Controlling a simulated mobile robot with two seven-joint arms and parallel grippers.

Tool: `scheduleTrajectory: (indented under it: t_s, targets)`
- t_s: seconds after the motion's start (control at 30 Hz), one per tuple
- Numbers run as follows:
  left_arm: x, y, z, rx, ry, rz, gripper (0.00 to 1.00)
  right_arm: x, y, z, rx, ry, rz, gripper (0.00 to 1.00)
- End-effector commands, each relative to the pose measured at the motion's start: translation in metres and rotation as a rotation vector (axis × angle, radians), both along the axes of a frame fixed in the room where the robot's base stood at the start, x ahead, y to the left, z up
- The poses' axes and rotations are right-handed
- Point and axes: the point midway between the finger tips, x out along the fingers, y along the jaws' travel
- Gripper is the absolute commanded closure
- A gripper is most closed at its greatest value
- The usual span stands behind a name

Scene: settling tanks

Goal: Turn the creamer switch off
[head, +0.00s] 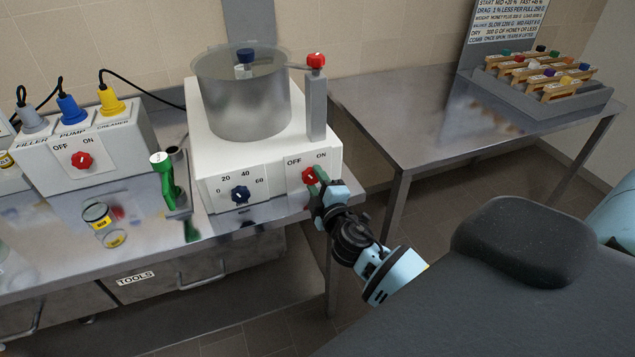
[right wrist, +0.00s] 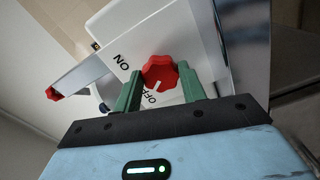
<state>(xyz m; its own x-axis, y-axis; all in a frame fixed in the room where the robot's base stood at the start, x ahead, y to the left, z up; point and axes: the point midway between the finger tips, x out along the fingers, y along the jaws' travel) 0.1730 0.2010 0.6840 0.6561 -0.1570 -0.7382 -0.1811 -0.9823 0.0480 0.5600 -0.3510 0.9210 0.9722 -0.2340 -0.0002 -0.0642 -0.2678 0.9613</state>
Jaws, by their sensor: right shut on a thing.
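A white machine (head: 205,155) with a clear-walled drum (head: 240,105) stands on the steel bench. Its front has a blue dial and a red switch knob (head: 309,175) below the words OFF and ON. My right gripper (head: 316,188) is at this red knob. In the right wrist view its green fingers (right wrist: 160,90) are shut on the red knob (right wrist: 160,70), one on each side. The knob's white mark points toward OFF. The word CREAMER shows on the control box (head: 105,160) at the left, below a yellow plug (head: 111,102). My left gripper is not in view.
The control box has its own red knob (head: 82,161) under OFF and ON. A green-handled tool (head: 167,180) and a glass jar (head: 104,226) are on the bench. A red-topped grey post (head: 316,105) rises beside the drum. A second steel table (head: 420,125) holds a rack (head: 540,98).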

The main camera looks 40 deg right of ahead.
Motion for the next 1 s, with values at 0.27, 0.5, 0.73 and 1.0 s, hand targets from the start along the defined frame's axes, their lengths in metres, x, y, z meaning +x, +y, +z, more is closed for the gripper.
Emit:
scheduleTrajectory:
  t_s: [0.27,0.5,0.73,1.0]
  targets:
    - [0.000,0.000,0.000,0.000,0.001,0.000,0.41,0.000,0.000,0.000,-0.010,0.001,0.000,0.82]
    - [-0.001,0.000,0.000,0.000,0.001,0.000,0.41,0.000,0.000,0.000,-0.010,0.001,0.000,0.46]
    - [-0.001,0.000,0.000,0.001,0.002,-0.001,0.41,0.000,0.000,0.000,-0.008,0.001,0.000,0.37]
    - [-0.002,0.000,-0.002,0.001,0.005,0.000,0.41,-0.010,0.003,-0.001,-0.007,0.002,0.001,0.37]
